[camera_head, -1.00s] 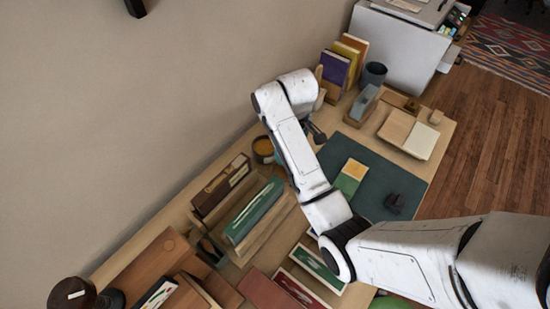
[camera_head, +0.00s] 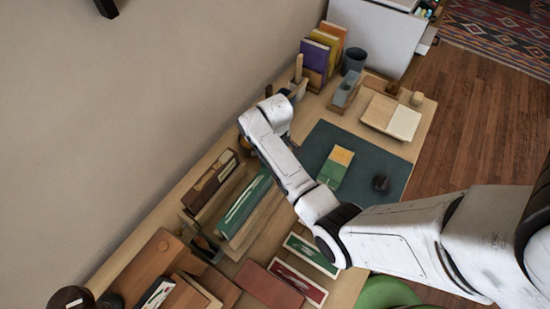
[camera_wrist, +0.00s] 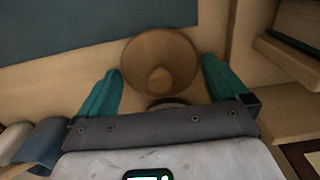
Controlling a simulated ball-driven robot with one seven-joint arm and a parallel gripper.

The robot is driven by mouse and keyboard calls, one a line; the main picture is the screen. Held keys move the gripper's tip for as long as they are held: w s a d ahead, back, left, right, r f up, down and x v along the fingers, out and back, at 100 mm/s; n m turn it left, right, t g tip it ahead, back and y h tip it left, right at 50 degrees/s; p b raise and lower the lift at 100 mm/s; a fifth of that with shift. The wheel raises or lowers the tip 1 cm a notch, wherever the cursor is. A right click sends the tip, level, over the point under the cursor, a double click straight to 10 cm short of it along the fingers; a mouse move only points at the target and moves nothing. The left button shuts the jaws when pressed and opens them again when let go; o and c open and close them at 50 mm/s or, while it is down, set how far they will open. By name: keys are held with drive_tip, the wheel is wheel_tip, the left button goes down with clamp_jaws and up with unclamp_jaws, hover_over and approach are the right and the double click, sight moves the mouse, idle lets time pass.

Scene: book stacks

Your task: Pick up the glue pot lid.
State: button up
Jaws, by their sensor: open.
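In the wrist view, the glue pot lid (camera_wrist: 184,58) is a round brown disc with a small knob in its middle. It lies between the two teal fingers of my gripper (camera_wrist: 160,66), with a finger on each side. The gripper is open, and narrow gaps seem to show between the fingers and the lid. A dark curved edge shows just below the lid; I cannot tell if it is the pot. In the head view my arm hides the lid and most of the gripper.
The wooden desk (camera_head: 340,293) carries a dark green mat (camera_head: 324,138), a green book (camera_head: 254,204) in a wooden holder, and upright books (camera_head: 314,57) at the back. A dark cup (camera_head: 354,60) stands near them. A wall (camera_head: 120,120) runs along the left.

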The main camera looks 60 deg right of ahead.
drive_tip(key=shift+c, duration=0.4)
drive_tip(key=c, duration=0.6)
drive_tip(key=shift+r, duration=0.1)
